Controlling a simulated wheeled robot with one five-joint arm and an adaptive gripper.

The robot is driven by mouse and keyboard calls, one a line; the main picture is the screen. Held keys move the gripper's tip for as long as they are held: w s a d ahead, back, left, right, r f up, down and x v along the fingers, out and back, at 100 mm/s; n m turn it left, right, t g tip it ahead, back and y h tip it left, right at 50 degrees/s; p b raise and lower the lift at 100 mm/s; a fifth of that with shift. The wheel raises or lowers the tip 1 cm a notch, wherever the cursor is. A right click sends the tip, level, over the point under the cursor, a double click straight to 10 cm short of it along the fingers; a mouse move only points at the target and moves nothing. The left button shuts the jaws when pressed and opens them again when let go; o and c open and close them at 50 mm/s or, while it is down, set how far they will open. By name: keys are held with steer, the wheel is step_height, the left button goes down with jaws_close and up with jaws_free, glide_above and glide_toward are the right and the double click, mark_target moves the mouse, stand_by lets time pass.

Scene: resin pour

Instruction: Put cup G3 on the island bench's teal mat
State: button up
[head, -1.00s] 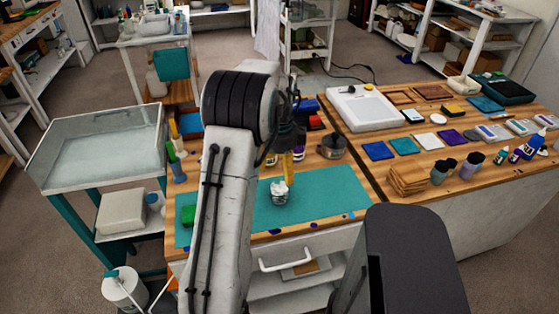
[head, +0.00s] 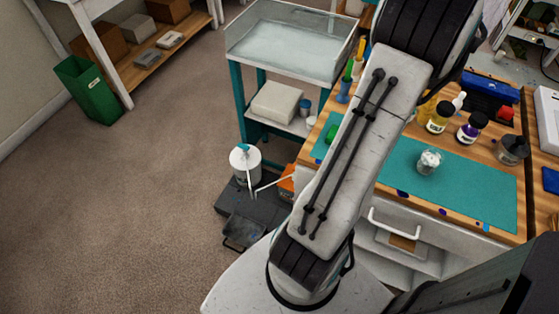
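A small clear cup with whitish contents (head: 429,161) stands upright on the teal mat (head: 475,190) of the wooden-topped bench. No label is readable on it, so I cannot tell whether it is cup G3. My arm crosses the picture from the bottom middle to the top right and covers part of the mat's left side. My gripper is not visible, and nothing shows touching the cup. A green block (head: 331,134) shows at the mat's left end, partly beside my arm.
Pigment bottles (head: 471,127) and a grey metal pot (head: 512,149) stand behind the mat. A teal cart (head: 237,88) with a clear-walled tray is left of the bench. A white jug (head: 244,160) stands near the cart's foot. A green bin (head: 86,88) is far left; carpet between is clear.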

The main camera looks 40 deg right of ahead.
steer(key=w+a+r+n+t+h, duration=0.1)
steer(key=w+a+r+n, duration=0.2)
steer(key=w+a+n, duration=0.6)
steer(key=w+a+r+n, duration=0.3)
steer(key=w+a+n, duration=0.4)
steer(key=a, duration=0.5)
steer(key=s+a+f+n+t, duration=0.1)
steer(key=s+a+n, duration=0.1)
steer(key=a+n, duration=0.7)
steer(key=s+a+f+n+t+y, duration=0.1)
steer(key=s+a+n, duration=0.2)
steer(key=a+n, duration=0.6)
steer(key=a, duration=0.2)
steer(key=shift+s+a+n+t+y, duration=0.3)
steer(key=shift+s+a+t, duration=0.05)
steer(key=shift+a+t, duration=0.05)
